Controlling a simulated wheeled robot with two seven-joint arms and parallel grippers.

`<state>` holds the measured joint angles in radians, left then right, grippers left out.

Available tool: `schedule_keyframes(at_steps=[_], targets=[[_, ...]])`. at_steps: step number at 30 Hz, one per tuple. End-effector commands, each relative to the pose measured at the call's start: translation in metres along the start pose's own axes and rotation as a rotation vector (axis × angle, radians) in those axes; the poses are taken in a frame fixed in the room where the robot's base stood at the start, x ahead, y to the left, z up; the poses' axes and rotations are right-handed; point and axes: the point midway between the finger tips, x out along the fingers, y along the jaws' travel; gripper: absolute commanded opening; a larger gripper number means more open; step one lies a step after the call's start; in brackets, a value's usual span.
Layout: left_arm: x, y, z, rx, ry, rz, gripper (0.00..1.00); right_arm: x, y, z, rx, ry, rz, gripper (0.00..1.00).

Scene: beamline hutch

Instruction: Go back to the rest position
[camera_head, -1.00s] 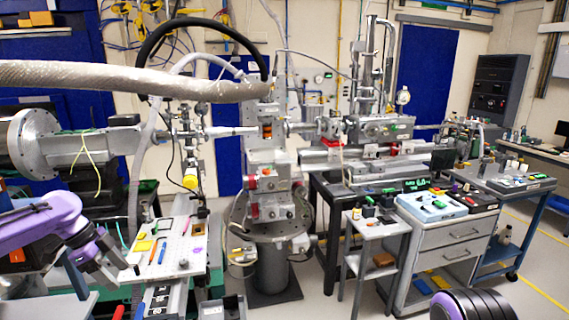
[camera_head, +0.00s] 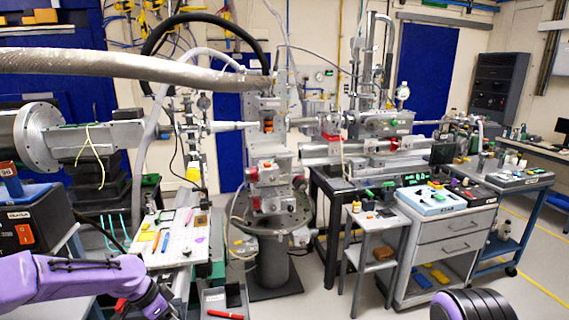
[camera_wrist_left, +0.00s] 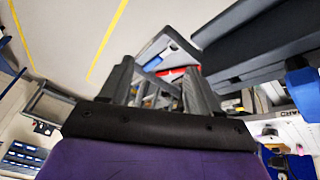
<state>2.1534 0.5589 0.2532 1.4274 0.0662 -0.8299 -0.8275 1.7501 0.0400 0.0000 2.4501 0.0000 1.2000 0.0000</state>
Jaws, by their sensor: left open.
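My left arm comes in low from the left in the head view. Its gripper (camera_head: 166,308) is at the bottom edge, in front of and below the white perforated board (camera_head: 176,248), with the tips partly cut off. In the left wrist view the two grey fingers (camera_wrist_left: 157,88) stand apart with nothing between them, so the gripper is open and empty. My right gripper is not seen; only a purple and black part of my own body shows at the bottom right of the head view.
A black box with an orange switch (camera_head: 25,234) stands close beside my left arm. A grey tray (camera_head: 222,300) with a red item lies right of the gripper. A small side table (camera_head: 371,222) and drawer cabinet (camera_head: 450,245) stand further right. Open floor shows between.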

Motion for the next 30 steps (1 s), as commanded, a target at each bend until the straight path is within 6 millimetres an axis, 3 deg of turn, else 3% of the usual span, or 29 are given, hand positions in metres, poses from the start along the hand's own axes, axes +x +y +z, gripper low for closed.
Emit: schedule_keyframes(at_steps=[1,4,6,8,9,11,12,15,18,22,30], targets=[[0.036,0.015,0.011,-0.071,-0.012,-0.002,0.62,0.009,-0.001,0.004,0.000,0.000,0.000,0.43],[0.105,0.051,0.044,-0.287,-0.027,-0.043,0.62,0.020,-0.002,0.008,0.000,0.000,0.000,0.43],[0.151,0.082,0.079,-0.464,-0.039,-0.098,0.62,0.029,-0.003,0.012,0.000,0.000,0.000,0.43],[0.182,0.110,0.116,-0.615,-0.050,-0.160,0.62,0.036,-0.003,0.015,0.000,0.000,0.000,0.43],[0.198,0.128,0.144,-0.717,-0.055,-0.211,0.62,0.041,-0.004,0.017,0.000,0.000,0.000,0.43],[0.212,0.155,0.189,-0.862,-0.059,-0.301,0.62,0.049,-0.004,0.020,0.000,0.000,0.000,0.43],[0.215,0.170,0.217,-0.949,-0.054,-0.366,0.62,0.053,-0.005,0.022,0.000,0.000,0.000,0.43],[0.205,0.201,0.279,-1.115,-0.027,-0.526,0.62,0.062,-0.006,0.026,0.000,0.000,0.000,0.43],[0.184,0.219,0.317,-1.214,0.014,-0.650,0.62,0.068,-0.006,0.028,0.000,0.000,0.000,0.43],[0.166,0.228,0.334,-1.266,0.053,-0.728,0.62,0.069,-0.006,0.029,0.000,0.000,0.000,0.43],[0.164,0.229,0.335,-1.270,0.057,-0.734,0.62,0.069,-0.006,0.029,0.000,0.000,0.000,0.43]])
